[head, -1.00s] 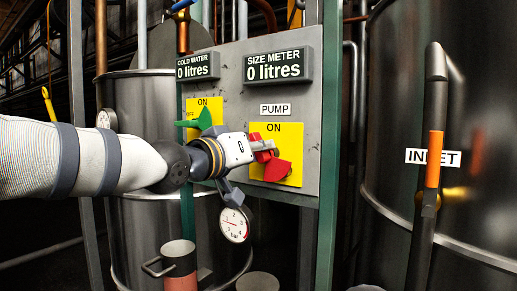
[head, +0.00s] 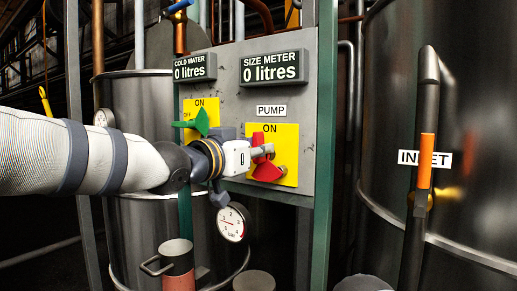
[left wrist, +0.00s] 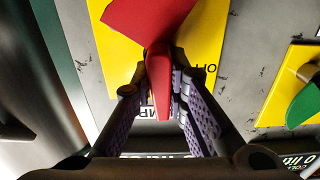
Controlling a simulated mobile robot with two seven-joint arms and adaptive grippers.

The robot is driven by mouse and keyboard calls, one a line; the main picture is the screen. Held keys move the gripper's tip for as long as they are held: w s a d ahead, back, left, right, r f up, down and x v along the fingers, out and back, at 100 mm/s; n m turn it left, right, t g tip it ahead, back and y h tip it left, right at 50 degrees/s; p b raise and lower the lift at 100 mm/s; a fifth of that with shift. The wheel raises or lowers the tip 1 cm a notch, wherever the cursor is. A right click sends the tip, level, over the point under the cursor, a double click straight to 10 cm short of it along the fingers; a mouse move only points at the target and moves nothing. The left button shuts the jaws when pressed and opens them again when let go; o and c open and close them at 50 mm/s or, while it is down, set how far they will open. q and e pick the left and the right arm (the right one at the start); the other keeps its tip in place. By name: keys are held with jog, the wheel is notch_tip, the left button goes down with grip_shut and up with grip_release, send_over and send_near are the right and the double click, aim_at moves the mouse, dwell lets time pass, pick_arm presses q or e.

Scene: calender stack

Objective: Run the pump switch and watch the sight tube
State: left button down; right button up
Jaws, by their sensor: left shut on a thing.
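The red pump switch (head: 267,172) sits on a yellow plate (head: 290,140) marked ON, under the PUMP label (head: 271,110). My left gripper (head: 262,151) is shut on its red handle. In the left wrist view, the two dark fingers with purple ribbed pads hold the red switch (left wrist: 163,90) between them. The switch stands steeply in the head view, its lower part clear of the gripper. The size meter (head: 274,70) reads 0 litres. I cannot tell which part is the sight tube. My right gripper is not in view.
The green switch (head: 200,122) is close beside my left gripper, and the cold water meter (head: 195,68) above it reads 0 litres. A pressure gauge (head: 232,222) hangs below. A dark pipe (head: 424,100) with an orange section stands right, before the INLET tank (head: 475,180).

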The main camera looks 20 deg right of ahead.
pick_arm(q)
jog(key=c, duration=1.5)
grip_release()
jog(key=shift+c, duration=0.2)
jog(key=v, duration=1.2)
